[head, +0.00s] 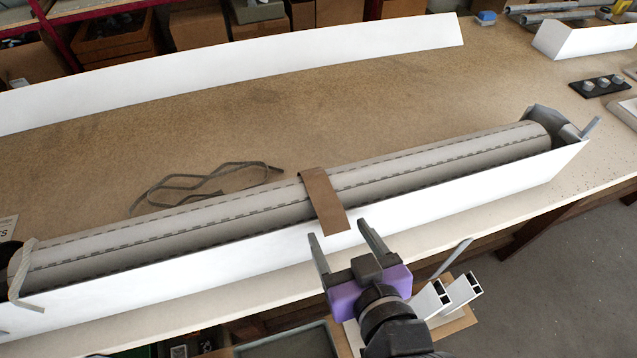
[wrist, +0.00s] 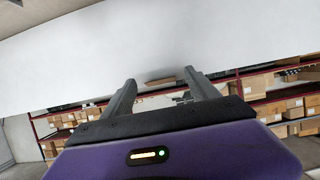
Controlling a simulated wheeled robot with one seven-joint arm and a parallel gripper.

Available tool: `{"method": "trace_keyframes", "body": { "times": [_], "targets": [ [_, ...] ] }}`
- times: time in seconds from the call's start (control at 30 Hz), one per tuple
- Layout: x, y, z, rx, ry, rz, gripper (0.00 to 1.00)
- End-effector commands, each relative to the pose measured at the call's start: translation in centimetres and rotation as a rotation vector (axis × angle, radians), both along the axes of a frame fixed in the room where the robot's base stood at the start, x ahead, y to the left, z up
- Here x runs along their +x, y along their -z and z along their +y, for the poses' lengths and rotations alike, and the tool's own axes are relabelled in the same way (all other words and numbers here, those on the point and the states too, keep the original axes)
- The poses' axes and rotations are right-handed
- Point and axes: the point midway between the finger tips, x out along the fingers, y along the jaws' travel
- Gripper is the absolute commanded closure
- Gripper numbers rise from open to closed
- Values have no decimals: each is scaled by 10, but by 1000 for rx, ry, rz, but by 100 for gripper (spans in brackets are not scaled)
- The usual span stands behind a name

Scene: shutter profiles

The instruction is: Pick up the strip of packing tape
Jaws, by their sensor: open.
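The strip of packing tape (head: 323,198) is brown and flat. It lies across the grey slatted roller (head: 440,163) and over the top edge of the long white profile (head: 220,263), with its near end hanging on the white face. My gripper (head: 339,230) is open and empty, its fingers spread on either side of the tape's near end in the head view. Whether they touch the profile I cannot tell. In the wrist view, my gripper (wrist: 160,77) faces the white surface, and a small brown patch, perhaps the tape, shows between the fingertips.
A loose grey strap (head: 205,180) lies on the workbench (head: 270,140) behind the roller. Another white profile (head: 260,65) lies along the back. A grey end bracket (head: 555,125) sits at the roller's right end. White profile offcuts (head: 447,295) are below, right of my gripper.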

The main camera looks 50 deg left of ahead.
Motion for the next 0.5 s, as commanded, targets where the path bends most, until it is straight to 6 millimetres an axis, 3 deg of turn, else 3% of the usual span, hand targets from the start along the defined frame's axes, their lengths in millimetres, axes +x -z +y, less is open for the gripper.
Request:
{"method": "trace_keyframes", "body": {
  "times": [0.27,0.5],
  "targets": [
    [1,1,2,1,1,-1,33],
    [1,1,2,1,1,-1,80]
  ]
}}
